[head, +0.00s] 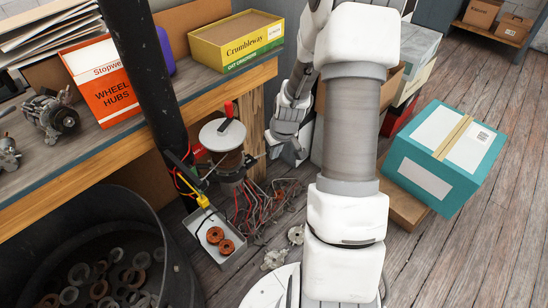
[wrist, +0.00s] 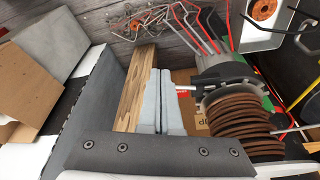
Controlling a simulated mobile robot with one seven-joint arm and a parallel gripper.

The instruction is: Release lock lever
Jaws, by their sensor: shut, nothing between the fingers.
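A bench-side winding stand (head: 229,168) has a white disc (head: 222,134) on top and a red-handled lever (head: 228,112) standing up from it. In the wrist view a stack of brown rings (wrist: 240,125) sits under a dark collar. A short silver rod (wrist: 187,88) sticks out from the collar toward my fingers; I cannot tell which of the two levers is the lock lever. My gripper (head: 268,140) is just right of the stand. In the wrist view my gripper (wrist: 165,100) is shut and empty, its fingers beside the rod's end; contact is unclear.
A wooden bench post (head: 251,108) stands behind the stand. Loose wires (head: 262,205) hang below. A metal tray (head: 213,235) holds copper coils. A black bin (head: 95,250) of rings is at lower left, and a teal box (head: 425,190) is at right. Open floor lies beyond it.

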